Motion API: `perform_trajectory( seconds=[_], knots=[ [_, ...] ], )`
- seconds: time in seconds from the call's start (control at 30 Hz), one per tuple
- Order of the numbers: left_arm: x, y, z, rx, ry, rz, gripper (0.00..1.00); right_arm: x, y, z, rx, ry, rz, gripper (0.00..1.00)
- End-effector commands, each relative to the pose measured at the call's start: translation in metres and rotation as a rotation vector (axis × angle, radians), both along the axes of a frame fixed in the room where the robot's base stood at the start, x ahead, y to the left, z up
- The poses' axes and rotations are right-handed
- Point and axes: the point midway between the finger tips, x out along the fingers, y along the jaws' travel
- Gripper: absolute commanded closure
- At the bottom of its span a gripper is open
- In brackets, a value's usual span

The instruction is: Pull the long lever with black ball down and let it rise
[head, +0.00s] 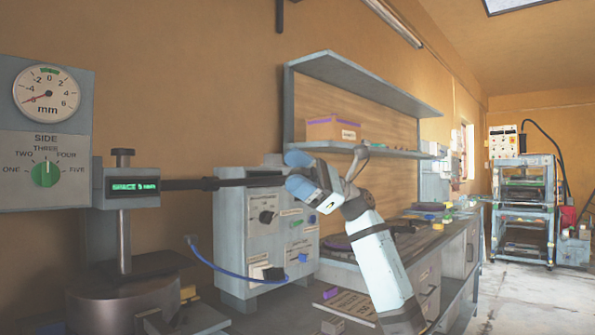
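A long dark bar (232,182) runs level to the right from the column with the green display (130,186). I see no black ball on it; its right end meets my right gripper and is partly hidden there. My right gripper (302,174) has blue fingertips and points left at that end. Whether its fingers are closed around the bar or only beside it I cannot tell. My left gripper is not in view.
A panel with a dial gauge (46,94) and a green knob (46,173) stands at the left. Behind the bar is a grey control box (237,235) with a blue cable.

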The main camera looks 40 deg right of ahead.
Motion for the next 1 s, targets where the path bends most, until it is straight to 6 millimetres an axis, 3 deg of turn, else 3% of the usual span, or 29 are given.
perform_trajectory(
  seconds=[0.37, 0.53, 1.0],
  knots=[
    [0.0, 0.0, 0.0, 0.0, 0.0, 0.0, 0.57, -0.001, -0.001, 0.003, 0.003, -0.005, -0.002, 0.29],
    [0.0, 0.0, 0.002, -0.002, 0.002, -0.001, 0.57, -0.003, -0.011, -0.002, 0.004, -0.004, -0.004, 0.29],
    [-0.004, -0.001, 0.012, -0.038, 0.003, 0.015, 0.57, -0.027, -0.095, -0.047, 0.003, 0.0, -0.003, 0.29]
  ],
)
